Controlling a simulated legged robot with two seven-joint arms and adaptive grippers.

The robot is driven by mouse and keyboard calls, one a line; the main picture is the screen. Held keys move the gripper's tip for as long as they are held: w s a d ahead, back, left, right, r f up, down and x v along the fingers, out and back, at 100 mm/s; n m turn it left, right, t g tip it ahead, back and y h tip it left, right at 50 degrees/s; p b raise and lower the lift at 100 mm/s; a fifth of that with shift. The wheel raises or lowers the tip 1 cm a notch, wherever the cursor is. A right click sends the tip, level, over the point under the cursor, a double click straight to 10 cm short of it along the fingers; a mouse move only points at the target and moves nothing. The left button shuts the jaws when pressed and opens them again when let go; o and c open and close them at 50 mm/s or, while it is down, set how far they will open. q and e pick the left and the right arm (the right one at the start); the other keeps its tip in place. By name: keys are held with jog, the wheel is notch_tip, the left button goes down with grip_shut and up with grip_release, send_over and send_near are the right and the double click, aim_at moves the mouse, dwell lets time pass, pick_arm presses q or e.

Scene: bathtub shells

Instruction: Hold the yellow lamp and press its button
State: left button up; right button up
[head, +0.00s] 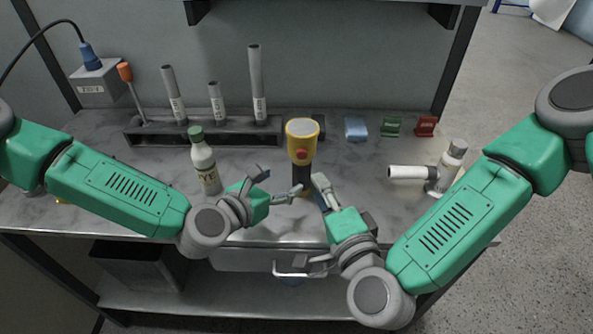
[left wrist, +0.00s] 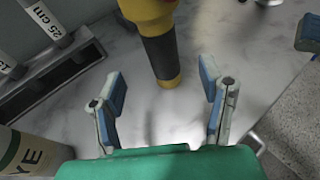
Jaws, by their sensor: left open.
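The yellow lamp (head: 303,130) stands near the middle of the worktop, its yellow head up and its dark handle (head: 302,176) down. A red button (head: 302,155) shows on the front of its head. In the left wrist view the lamp's handle (left wrist: 161,55) lies ahead, lined up with the gap between the fingers. My left gripper (head: 281,182) is open, just left of and in front of the handle; no grip on it shows. My right gripper (head: 324,192) is close to the right of the handle. Its fingers overlap in the picture, so its opening is unclear.
A dark rack (head: 215,133) with grey tubes is at the back. Blue (head: 356,129), green (head: 392,127) and red (head: 427,126) items lie back right, near a white cylindrical device (head: 408,172).

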aim_at(296, 172)
pick_arm(q)
jog(key=x, duration=0.8)
jog(key=shift+w+d+f, duration=0.15)
jog(key=shift+w, duration=0.05)
jog(key=c, duration=1.4)
pick_arm(e)
grip_shut()
